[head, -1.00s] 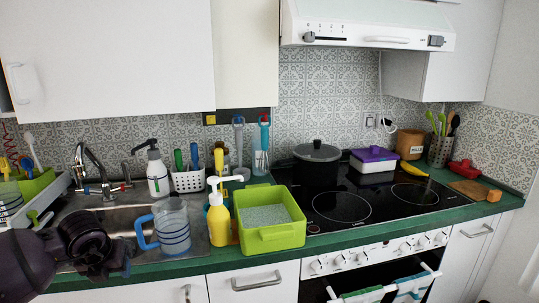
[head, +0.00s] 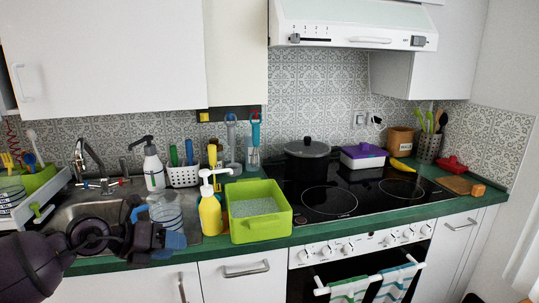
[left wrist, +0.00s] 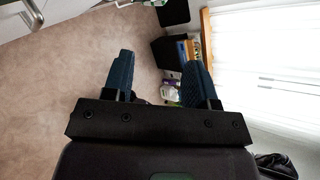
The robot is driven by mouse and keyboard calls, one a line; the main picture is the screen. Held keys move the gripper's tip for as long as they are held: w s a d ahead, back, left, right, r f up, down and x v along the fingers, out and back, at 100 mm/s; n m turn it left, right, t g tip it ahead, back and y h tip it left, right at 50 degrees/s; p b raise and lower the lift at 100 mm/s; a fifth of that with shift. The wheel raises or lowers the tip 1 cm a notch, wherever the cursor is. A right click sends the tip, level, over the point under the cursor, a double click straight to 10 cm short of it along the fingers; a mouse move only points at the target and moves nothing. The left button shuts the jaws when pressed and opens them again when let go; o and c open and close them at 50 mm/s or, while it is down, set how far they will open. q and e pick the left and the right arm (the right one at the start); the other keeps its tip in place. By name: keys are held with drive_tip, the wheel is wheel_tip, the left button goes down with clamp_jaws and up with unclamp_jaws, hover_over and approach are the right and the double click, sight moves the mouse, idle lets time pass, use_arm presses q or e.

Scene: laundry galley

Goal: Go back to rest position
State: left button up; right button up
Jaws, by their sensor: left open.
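My left gripper (head: 154,222) is in front of the sink at the left of the head view, with its dark blue fingers spread apart. In the left wrist view the open gripper (left wrist: 158,62) has nothing between its fingers; carpet and a window wall lie beyond. In the head view it overlaps a clear pitcher with blue bands (head: 167,212), hiding part of it; I cannot tell whether they touch. My right gripper is in neither view.
A yellow soap pump (head: 210,212) and a lime green tub (head: 262,231) stand right of the pitcher. A dish rack (head: 52,200) is at the left. The stove (head: 345,202) holds a black pot (head: 307,160). Towels (head: 350,290) hang on the oven handle.

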use_arm(q)
drive_tip(key=s+d+r+n+t+h, duration=0.2)
drive_tip(key=d+r+n+t+h, duration=0.1)
drive_tip(key=d+n+h, duration=0.15)
drive_tip(key=s+a+f+n+t+y, duration=0.3)
drive_tip(key=s+a+f+n+y, duration=0.15)
drive_tip(key=f+n, duration=0.6)
drive_tip(key=s+a+f+n+t+y, duration=0.35)
drive_tip(key=f+n+y, duration=0.3)
drive_tip(key=n, duration=0.65)
drive_tip(key=s+a+f+n+g+y, duration=0.1)
drive_tip(key=s+f+n+g, duration=0.1)
drive_tip(key=s+f+n, duration=0.2)
drive_tip(key=s+a+f+n+g+y, duration=0.1)
drive_tip(key=s+f+n+g+y, duration=0.1)
drive_tip(key=s+f, duration=0.9)
drive_tip(key=s+n+g, duration=0.1)
drive_tip(key=s+n, duration=0.1)
drive_tip(key=s, duration=0.3)
drive_tip(key=shift+s, duration=0.2)
